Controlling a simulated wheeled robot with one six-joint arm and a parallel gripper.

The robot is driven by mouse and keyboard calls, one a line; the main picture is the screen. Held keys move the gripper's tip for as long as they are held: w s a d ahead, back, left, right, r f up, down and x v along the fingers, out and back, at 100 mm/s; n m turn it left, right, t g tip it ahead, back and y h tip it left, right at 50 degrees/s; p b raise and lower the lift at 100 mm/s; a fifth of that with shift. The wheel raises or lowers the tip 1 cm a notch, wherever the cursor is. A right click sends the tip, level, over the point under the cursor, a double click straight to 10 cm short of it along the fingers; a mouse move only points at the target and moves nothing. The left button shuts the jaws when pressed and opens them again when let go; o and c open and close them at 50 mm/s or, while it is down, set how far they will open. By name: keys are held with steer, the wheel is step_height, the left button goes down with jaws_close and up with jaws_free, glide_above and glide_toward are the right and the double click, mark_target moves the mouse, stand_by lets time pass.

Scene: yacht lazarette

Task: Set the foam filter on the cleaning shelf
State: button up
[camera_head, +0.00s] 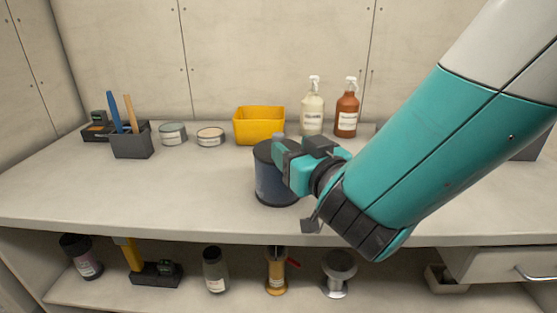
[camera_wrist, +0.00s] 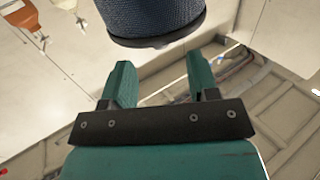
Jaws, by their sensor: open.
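The foam filter appears to be the dark blue cylinder (camera_head: 272,182) with a dark rim, standing upright on the pale worktop (camera_head: 180,195). It also shows at the top of the wrist view (camera_wrist: 155,18), partly cut off. My gripper (camera_head: 283,160) is at its right side and hides part of it. In the wrist view my two teal fingers (camera_wrist: 163,80) are spread, with nothing between them, and the cylinder lies just beyond their tips. I cannot tell for certain which surface is the cleaning shelf; cream and brown pump bottles stand at the back.
A yellow bin (camera_head: 259,127), cream bottle (camera_head: 312,112), brown bottle (camera_head: 346,116), two tins (camera_head: 173,135) and a dark brush holder (camera_head: 132,143) line the back. A lower shelf (camera_head: 110,290) holds several bottles and tools. The worktop's front left is clear.

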mark_target(282, 137)
steer(key=p+x, duration=0.4)
steer(key=shift+w+a+r+p, duration=0.1)
steer(key=shift+w+r+p, duration=0.15)
steer(key=shift+r+p, duration=0.15)
steer(key=shift+w+a+f, duration=0.15)
steer(key=shift+w, duration=0.2)
steer(key=shift+f, duration=0.1)
jaws_close()
